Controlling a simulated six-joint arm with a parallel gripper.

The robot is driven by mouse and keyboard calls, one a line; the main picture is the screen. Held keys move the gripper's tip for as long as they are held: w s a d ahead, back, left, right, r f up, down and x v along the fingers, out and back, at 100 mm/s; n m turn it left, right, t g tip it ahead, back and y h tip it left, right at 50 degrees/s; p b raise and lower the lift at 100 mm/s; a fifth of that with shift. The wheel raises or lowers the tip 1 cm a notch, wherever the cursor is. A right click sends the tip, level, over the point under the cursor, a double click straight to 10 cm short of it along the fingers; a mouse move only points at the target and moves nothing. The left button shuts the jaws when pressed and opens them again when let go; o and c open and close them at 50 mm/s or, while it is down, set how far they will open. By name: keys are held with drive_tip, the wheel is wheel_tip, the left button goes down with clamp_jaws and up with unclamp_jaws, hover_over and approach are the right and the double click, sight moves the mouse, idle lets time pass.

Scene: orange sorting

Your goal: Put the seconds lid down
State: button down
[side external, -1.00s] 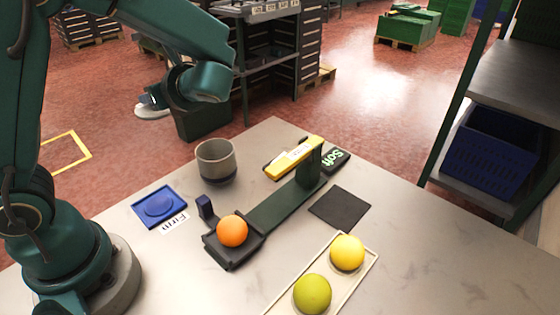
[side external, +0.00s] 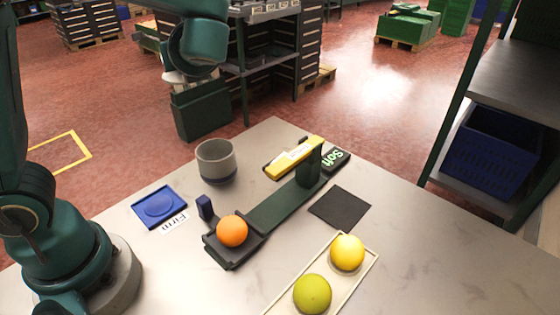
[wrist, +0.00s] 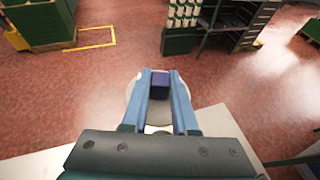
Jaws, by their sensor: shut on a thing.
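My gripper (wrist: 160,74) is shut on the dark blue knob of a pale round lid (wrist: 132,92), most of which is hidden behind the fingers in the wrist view. A blue square pad (side external: 143,213) with a round mark lies front left of the pot. A dark square mat (side external: 340,208) lies at the right.
An orange (side external: 232,231) sits at the near end of a dark green device (side external: 284,208) with a yellow bar (side external: 294,158).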

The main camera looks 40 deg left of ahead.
drive_tip(key=w+d+m+t+h, duration=0.5)
drive_tip(key=w+d+m+t, duration=0.3)
drive_tip(key=d, duration=0.6)
drive_tip(key=m+h, duration=0.6)
drive_tip(key=h, duration=0.2)
hover_over(339, 208)
wheel_tip(339, 208, down, 11)
drive_tip(key=shift+t, duration=0.5)
drive_tip(key=shift+f, duration=5.3)
drive_tip(key=shift+f, duration=0.15)
drive_tip(key=c, duration=0.7)
unclamp_jaws()
